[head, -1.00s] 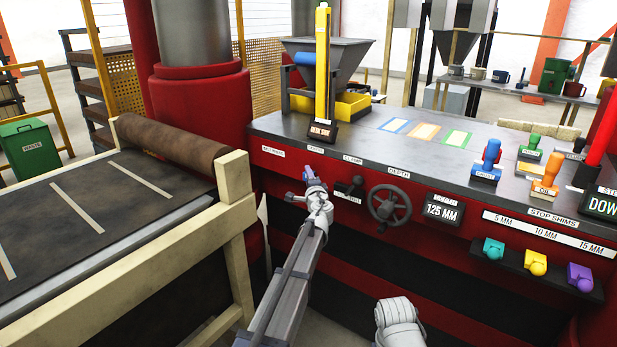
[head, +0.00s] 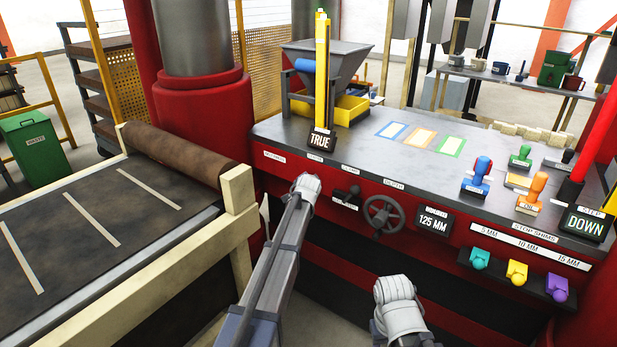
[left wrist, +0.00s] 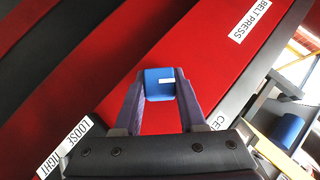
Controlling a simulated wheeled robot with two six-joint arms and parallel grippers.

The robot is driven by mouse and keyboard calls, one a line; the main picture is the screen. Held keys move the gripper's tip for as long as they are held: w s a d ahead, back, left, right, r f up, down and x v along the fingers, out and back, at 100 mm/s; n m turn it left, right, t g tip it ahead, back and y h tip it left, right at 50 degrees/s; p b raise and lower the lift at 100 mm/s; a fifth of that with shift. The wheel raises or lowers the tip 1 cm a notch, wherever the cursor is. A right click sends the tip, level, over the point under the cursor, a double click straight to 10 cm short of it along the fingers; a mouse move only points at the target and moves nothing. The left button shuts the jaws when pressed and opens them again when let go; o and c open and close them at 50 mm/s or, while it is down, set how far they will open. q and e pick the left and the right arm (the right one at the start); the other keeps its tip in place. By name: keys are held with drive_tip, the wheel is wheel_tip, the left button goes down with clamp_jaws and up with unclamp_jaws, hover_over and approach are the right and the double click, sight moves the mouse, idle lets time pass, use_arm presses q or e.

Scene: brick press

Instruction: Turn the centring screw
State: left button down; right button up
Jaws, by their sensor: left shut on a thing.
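The centring screw's blue knob (left wrist: 158,80), with a white mark on its face, sits on the red press front in the left wrist view. My left gripper (left wrist: 160,95) is shut on it, with one purple finger on each side. In the head view my left wrist hides the knob and the fingers. The small display (head: 321,141) below the yellow post (head: 321,70) reads TRUE, and the post's tip is green.
A black lever (head: 348,194) and a handwheel (head: 383,215) sit just right of my left wrist. A depth display (head: 433,220) reads 125 MM. Colored stamps, including a blue one (head: 478,176), stand on the bench top.

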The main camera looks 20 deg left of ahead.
use_arm(q)
drive_tip(key=shift+n+g+h+p, duration=0.6)
drive_tip(key=shift+h+p, duration=0.2)
drive_tip(key=shift+h, duration=0.1)
drive_tip(key=shift+s, duration=0.1)
drive_tip(key=shift+c, duration=2.4)
unclamp_jaws()
drive_tip(key=p+v, duration=0.5)
drive_tip(key=v, duration=0.2)
drive_tip(key=shift+s+r, duration=0.2)
drive_tip(key=shift+s, duration=0.05)
